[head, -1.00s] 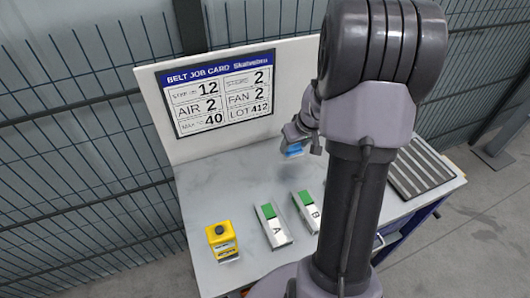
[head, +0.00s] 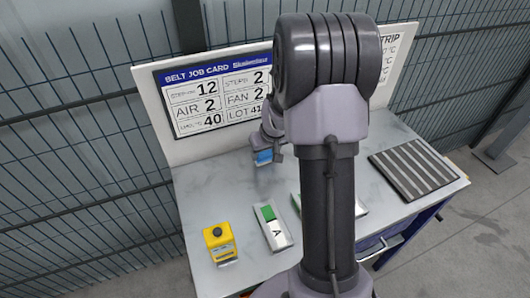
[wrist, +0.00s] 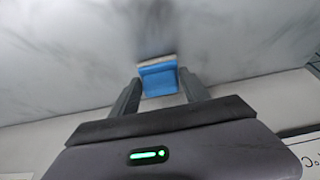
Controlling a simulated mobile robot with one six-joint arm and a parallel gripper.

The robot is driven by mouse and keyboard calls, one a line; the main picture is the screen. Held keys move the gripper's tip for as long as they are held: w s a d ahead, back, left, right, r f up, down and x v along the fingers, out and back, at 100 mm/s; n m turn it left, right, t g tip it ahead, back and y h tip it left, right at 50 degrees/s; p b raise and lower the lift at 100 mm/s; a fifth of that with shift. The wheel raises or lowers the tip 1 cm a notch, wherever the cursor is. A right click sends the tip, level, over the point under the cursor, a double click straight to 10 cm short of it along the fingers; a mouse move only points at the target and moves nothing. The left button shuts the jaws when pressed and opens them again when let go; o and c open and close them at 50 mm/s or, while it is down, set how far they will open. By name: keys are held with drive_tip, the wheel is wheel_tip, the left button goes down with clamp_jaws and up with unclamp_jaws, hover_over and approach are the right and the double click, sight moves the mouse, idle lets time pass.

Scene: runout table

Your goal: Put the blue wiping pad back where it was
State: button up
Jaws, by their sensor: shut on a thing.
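The blue wiping pad (head: 263,157) is held between the fingers of my gripper (head: 270,145), above the back part of the table in front of the job card. In the wrist view the blue pad (wrist: 159,79) sits between the two fingertips of my gripper (wrist: 160,88), with a pale strip along its far edge. A dark blurred shadow lies on the table just beyond it. I cannot tell the exact gap between pad and table.
The grey table (head: 215,200) holds a yellow device (head: 219,243) at front left, a green and white block marked A (head: 272,228), and a second block mostly hidden behind my arm. A dark ribbed mat (head: 413,169) lies at right. The job card board (head: 215,95) stands behind.

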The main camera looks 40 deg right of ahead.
drive_tip(key=o, duration=1.2)
drive_tip(key=p+v, duration=0.5)
drive_tip(key=v, duration=0.7)
drive_tip(key=s+a+r, duration=0.2)
drive_tip(key=a+r, duration=0.6)
drive_tip(key=a, duration=0.1)
drive_tip(key=s+a+r+y, duration=0.1)
drive_tip(key=s+a+r, duration=0.1)
drive_tip(key=s+a, duration=0.3)
drive_tip(key=s+a+r+m+t+y, duration=0.1)
drive_tip(key=s+a+r, duration=0.1)
drive_tip(key=s+a, duration=0.4)
drive_tip(key=s+a+r+y, duration=0.1)
drive_tip(key=s+a+r, duration=0.1)
drive_tip(key=s+a, duration=0.3)
drive_tip(key=shift+s+a+r, duration=0.15)
drive_tip(key=shift+a+r, duration=0.1)
drive_tip(key=shift+a, duration=0.3)
